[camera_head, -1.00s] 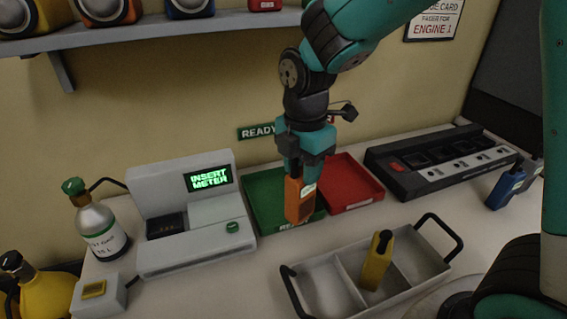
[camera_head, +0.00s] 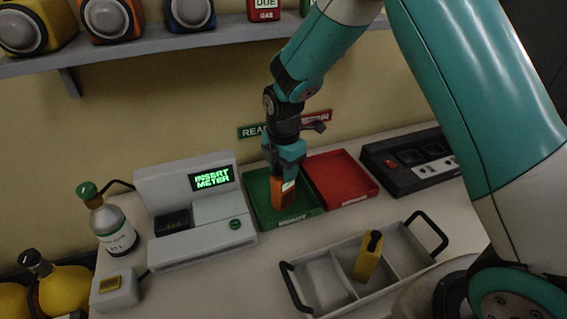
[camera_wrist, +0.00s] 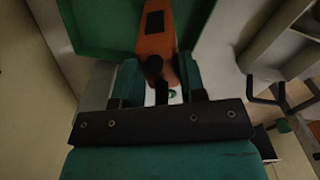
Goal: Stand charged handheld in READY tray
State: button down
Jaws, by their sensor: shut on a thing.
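An orange handheld (camera_head: 283,191) is upright in my gripper (camera_head: 285,172), over the green READY tray (camera_head: 312,206). In the wrist view the orange handheld (camera_wrist: 157,40) sits between the two fingers of my gripper (camera_wrist: 160,85), with its dark stub toward the palm. The green tray (camera_wrist: 100,30) lies behind it there. The handheld's lower end is within the tray's outline in the head view; I cannot tell whether it touches the tray floor. The fingers are closed on its upper end.
A red tray (camera_head: 340,178) adjoins the green one on the right. A grey divided caddy (camera_head: 322,283) with a yellow handheld (camera_head: 367,257) stands in front. A grey meter station (camera_head: 195,215) reading INSERT METER and a gas bottle (camera_head: 112,228) are at left. A dark console (camera_head: 410,165) is at right.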

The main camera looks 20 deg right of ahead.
jog(key=shift+f, duration=0.2)
jog(key=c, duration=0.7)
grip_release()
notch_tip(320, 180, up, 8)
jog(key=shift+f+b, duration=0.2)
jog(key=shift+b, duration=0.85)
jog(key=s+a+r+m+y, duration=0.1)
jog(key=s+r+m, duration=0.2)
jog(key=s+m, duration=0.2)
jog(key=s+a+r+m+y, duration=0.1)
jog(key=s+r+m, duration=0.3)
jog(key=s, duration=0.8)
jog(key=s+a+r+m+y, duration=0.2)
jog(key=s+m, duration=0.4)
jog(key=s, duration=0.3)
jog(key=shift+s+a+r, duration=0.25)
jog(key=shift+r, duration=0.5)
